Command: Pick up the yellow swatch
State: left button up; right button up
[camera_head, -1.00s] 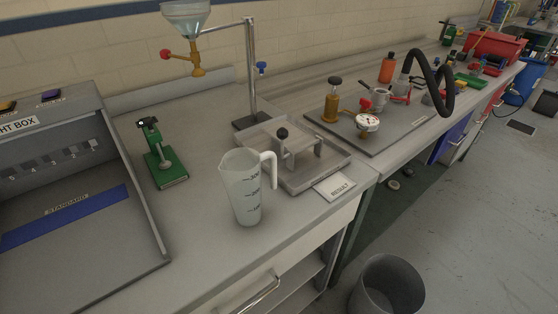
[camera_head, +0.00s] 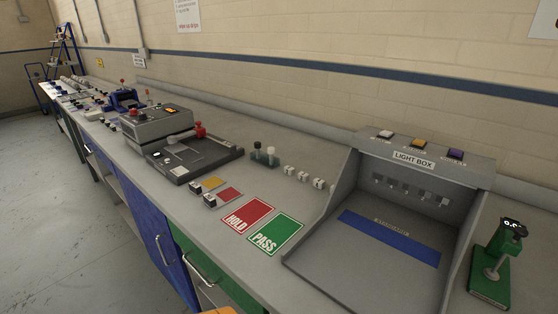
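A small yellow swatch (camera_head: 212,184) lies flat on the grey bench, left of the middle of the view. A red swatch (camera_head: 230,195) lies just to its right and nearer. Two small dark and white blocks (camera_head: 195,188) stand at the near-left ends of these swatches, one by each. Neither of my grippers is in view.
Right of the swatches lie a red HOLD card (camera_head: 246,216) and a green PASS card (camera_head: 275,234). A grey light box (camera_head: 413,157) with a blue strip stands further right. A grey machine (camera_head: 158,122) stands behind left. An orange edge shows at the bottom.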

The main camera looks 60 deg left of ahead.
aim_at(205, 187)
jog(key=u, duration=2.6)
jog(key=i+j+z, duration=0.25)
jog(key=j+z, duration=0.25)
jog(key=i+j+z, duration=0.15)
jog(key=j+z, duration=0.3)
jog(key=j, duration=0.25)
jog(key=j+z, duration=0.5)
jog(key=j, duration=0.15)
jog(key=j+z, duration=0.45)
jog(key=j, duration=0.3)
jog(key=k+j+z, duration=0.2)
jog(key=j+z, duration=0.3)
jog(key=j, duration=0.15)
